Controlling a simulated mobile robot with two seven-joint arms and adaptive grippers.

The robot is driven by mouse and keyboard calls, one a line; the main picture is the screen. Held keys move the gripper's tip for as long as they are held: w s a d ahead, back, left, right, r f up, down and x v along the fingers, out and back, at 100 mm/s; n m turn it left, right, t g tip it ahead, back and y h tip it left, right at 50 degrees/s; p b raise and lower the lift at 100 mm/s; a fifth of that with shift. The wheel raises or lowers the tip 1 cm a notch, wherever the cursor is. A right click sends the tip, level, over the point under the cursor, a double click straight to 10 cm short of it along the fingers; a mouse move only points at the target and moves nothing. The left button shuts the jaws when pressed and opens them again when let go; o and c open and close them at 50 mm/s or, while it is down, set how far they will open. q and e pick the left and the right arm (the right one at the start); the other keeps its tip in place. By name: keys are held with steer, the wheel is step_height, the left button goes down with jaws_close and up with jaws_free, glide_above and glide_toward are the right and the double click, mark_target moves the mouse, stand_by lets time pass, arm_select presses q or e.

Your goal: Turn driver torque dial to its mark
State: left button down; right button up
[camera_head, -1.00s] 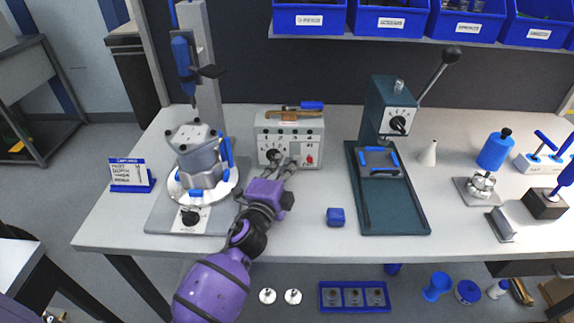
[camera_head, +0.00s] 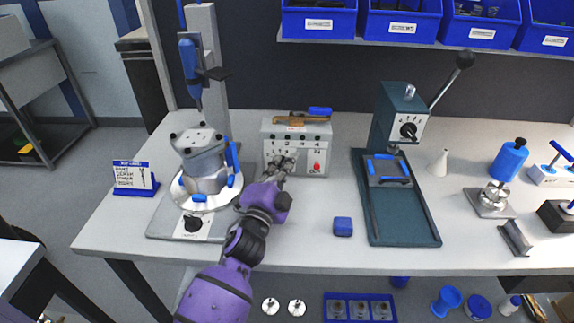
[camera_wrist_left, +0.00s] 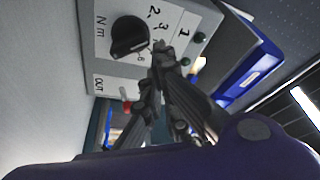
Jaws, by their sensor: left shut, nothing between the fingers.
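The driver's torque controller is a pale grey box (camera_head: 318,150) at the back of the bench, with numbers, a red button and a panel marked "N m". Its black round dial (camera_wrist_left: 128,37) shows in the left wrist view, with printed numbers beside it. In the head view the dial is hidden behind my left gripper (camera_head: 283,162). The left gripper (camera_wrist_left: 158,65) is shut and empty, its tips close to the dial's edge. I cannot tell whether they touch it, nor which mark the dial points to. My right gripper is not in view.
A silver housing (camera_head: 203,165) stands on a round turntable at the left, below a hanging blue driver (camera_head: 189,65). A blue block (camera_head: 343,227) and a dark press (camera_head: 402,195) stand to the right. A tool with a blue handle lies atop the box (camera_head: 308,115).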

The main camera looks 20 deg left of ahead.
arm_select(q)
steer(key=shift+n, duration=0.4)
stand_by(1.3)
